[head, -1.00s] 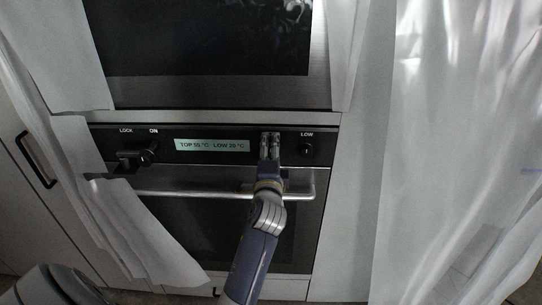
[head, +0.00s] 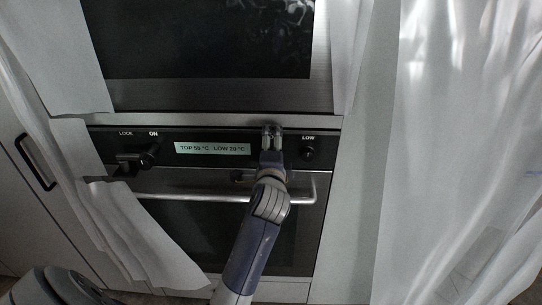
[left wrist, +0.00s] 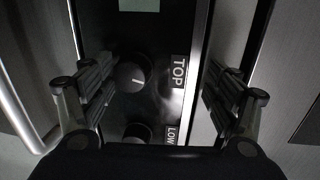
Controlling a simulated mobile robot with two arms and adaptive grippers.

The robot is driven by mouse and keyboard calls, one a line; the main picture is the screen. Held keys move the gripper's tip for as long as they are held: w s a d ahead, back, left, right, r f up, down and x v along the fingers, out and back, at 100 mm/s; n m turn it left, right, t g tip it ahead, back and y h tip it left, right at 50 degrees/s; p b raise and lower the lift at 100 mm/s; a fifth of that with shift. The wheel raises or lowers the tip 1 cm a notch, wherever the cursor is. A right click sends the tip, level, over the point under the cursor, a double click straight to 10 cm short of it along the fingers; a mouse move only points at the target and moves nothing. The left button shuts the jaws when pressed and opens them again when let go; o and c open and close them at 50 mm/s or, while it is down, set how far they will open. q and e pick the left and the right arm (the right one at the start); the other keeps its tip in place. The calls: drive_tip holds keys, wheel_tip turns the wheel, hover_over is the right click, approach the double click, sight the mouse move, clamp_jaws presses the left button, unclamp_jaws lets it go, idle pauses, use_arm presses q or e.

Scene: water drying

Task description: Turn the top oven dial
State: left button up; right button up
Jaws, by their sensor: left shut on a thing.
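My left gripper (head: 272,140) is at the oven's control panel (head: 220,133), between the display and the LOW dial. It is shut on the top oven dial, which it hides in the head view. The left wrist view shows the round black top dial (left wrist: 131,73) with a pale pointer line, beside the TOP label (left wrist: 179,73), with one finger (left wrist: 96,88) left and the other (left wrist: 223,95) right. The display (head: 212,148) reads TOP 55 °C, LOW 28 °C. My right gripper is not in view.
The LOW dial (head: 308,154) sits just right of the gripper. The oven handle bar (head: 220,197) runs below the panel. A LOCK/ON switch (head: 138,158) is at left. White hanging sheets (head: 450,150) flank the oven.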

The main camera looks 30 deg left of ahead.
use_arm(q)
drive_tip(key=shift+s+d+r+t, duration=0.15)
drive_tip(key=shift+s+d+r, duration=0.1)
drive_tip(key=shift+r, duration=0.3)
drive_tip(key=shift+s+d+r+t, duration=0.15)
drive_tip(key=shift+s+d+r, duration=0.1)
drive_tip(key=shift+r, duration=0.3)
drive_tip(key=shift+c, duration=1.2)
drive_tip(key=v, duration=0.4)
drive_tip(key=shift+s+d+r+p, duration=0.1)
drive_tip(key=shift+s+r+p, duration=0.05)
drive_tip(key=shift+r+p, duration=0.25)
drive_tip(key=shift+f+p+v, duration=0.15)
drive_tip(key=shift+f+v, duration=0.15)
drive_tip(key=shift+v, duration=0.85)
drive_tip(key=shift+f+p+v, duration=0.1)
drive_tip(key=shift+f+v, duration=0.15)
drive_tip(key=shift+v, duration=0.9)
drive_tip(key=shift+f+p+v, duration=0.15)
drive_tip(key=shift+f+v, duration=0.15)
drive_tip(key=shift+v, duration=0.85)
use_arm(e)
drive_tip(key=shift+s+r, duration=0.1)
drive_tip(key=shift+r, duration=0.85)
